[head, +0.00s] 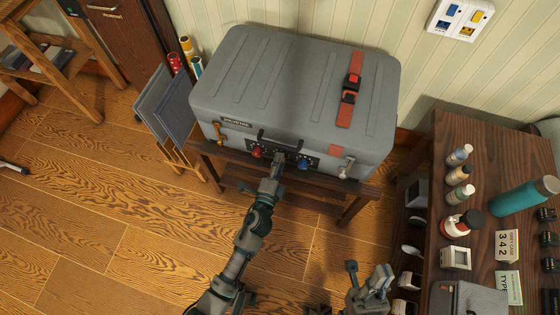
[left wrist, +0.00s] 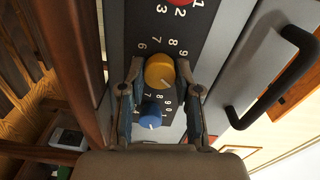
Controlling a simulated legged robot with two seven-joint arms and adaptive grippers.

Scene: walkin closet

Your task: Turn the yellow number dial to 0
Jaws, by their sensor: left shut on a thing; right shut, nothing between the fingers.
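The grey hard case (head: 290,95) lies on a dark wooden bench, with a dark dial panel on its front face. The yellow number dial (left wrist: 160,70) shows in the left wrist view between the fingers of my left gripper (left wrist: 160,83), which is shut on it. A pale line on the dial's face points toward the lower right of that view; the digit there is unclear. In the head view my left gripper (head: 277,158) hides the yellow dial. My right gripper (head: 381,274) is shut and empty, in front of the case at the lower right.
A red dial (head: 256,152) and a blue dial (head: 303,164) flank the yellow one. A dark handle (head: 280,138) sits just above the panel. A dark side table (head: 425,225) with bottles and number cards stands at the right. Wooden floor (head: 80,220) is clear at the left.

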